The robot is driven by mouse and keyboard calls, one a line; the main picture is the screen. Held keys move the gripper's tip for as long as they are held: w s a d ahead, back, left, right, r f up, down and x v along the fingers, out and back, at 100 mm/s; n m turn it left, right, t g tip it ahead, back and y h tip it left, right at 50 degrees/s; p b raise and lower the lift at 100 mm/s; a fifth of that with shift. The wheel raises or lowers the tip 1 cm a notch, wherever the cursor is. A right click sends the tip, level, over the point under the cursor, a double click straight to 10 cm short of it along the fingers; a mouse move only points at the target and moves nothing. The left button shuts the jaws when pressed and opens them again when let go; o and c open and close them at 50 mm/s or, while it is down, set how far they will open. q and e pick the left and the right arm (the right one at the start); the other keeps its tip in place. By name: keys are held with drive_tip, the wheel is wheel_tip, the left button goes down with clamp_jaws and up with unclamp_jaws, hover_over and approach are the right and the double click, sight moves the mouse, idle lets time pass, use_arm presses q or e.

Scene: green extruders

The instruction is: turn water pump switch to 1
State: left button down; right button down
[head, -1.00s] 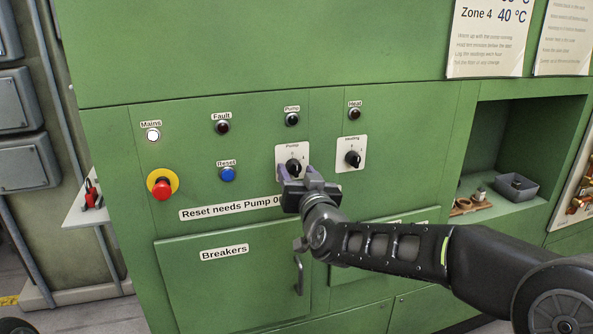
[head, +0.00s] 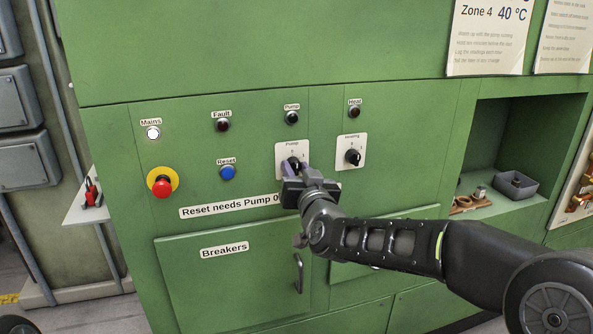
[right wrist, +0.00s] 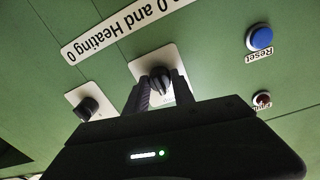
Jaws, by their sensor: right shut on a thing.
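The Pump switch is a black rotary knob (head: 294,162) on a white plate (head: 282,151) marked "Pump", on the green panel. My right gripper (head: 297,169) is at the plate with its fingers shut around the knob, hiding part of it. The right wrist view, upside down, shows the knob (right wrist: 160,83) between the two fingers. The knob's exact pointing is hard to tell. The Pump lamp (head: 292,118) above it is dark. My left gripper is not in view.
The Heating knob (head: 353,157) is close on the right. The blue Reset button (head: 227,173) and red emergency button (head: 162,185) are on the left. The Breakers door (head: 235,275) with its handle (head: 299,273) is below. The Mains lamp (head: 153,133) is lit white.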

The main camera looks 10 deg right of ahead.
idle(0.4)
drive_tip(key=m+b, duration=0.2)
drive_tip(key=shift+f+m+b, duration=0.2)
drive_tip(key=shift+m+b, duration=0.2)
drive_tip(key=m+b, duration=0.2)
drive_tip(key=shift+m, duration=0.3)
drive_tip(key=m+b, duration=0.2)
drive_tip(key=m, duration=0.1)
drive_tip(key=shift+r, duration=0.1)
drive_tip(key=shift+r+m+g+b, duration=0.1)
drive_tip(key=shift+m+g+b, duration=0.4)
drive_tip(key=shift+m, duration=1.2)
drive_tip(key=c, duration=1.1)
unclamp_jaws()
drive_tip(key=shift+o, duration=0.2)
